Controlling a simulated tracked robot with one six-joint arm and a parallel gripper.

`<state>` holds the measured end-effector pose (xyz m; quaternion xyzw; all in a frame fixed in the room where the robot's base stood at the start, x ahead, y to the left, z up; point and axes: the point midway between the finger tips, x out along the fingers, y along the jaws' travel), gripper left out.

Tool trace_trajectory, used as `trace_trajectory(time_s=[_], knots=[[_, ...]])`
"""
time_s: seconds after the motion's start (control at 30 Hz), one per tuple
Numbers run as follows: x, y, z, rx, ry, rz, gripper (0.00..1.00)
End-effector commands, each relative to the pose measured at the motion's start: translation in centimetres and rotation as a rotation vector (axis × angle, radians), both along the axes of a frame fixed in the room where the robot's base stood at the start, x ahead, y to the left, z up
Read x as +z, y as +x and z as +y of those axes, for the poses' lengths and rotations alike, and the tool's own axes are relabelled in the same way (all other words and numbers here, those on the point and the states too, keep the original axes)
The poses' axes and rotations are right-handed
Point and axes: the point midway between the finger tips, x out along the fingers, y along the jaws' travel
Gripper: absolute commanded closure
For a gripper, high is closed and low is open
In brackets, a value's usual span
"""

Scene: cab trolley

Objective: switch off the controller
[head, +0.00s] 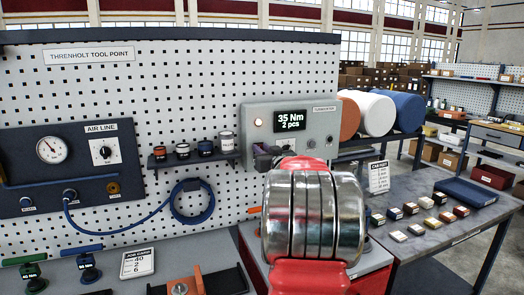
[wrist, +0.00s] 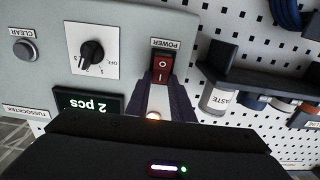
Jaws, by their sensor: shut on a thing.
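The controller (head: 315,145) is a pale grey box on the pegboard. Its display (head: 289,120) is lit and reads "35 Nm 2 pcs". A small lamp (head: 258,123) glows at its left. In the wrist view, which is upside down, the red power switch (wrist: 160,66) sits in a dark frame beside the POWER label. My gripper (wrist: 161,84) has its dark fingertips at either side of the switch's near end, shut on it. In the head view my gripper (head: 269,155) is in front of the controller's lower left, and the switch is hidden.
A rotary knob (wrist: 91,54) and a CLEAR button (wrist: 25,49) are also on the controller's face. A small shelf with jars (head: 193,158) hangs just left of it. A bench with small boxes (head: 427,222) stands at the right.

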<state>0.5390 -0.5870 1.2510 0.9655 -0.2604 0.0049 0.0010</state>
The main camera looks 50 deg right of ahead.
Motion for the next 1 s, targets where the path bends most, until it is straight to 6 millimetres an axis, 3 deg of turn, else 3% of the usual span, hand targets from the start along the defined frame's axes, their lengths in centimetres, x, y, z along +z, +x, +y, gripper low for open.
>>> trace_trajectory(time_s=[1.0], knots=[[-1.5,-0.2,0.3,0.003,-0.207,-0.355,1.0]])
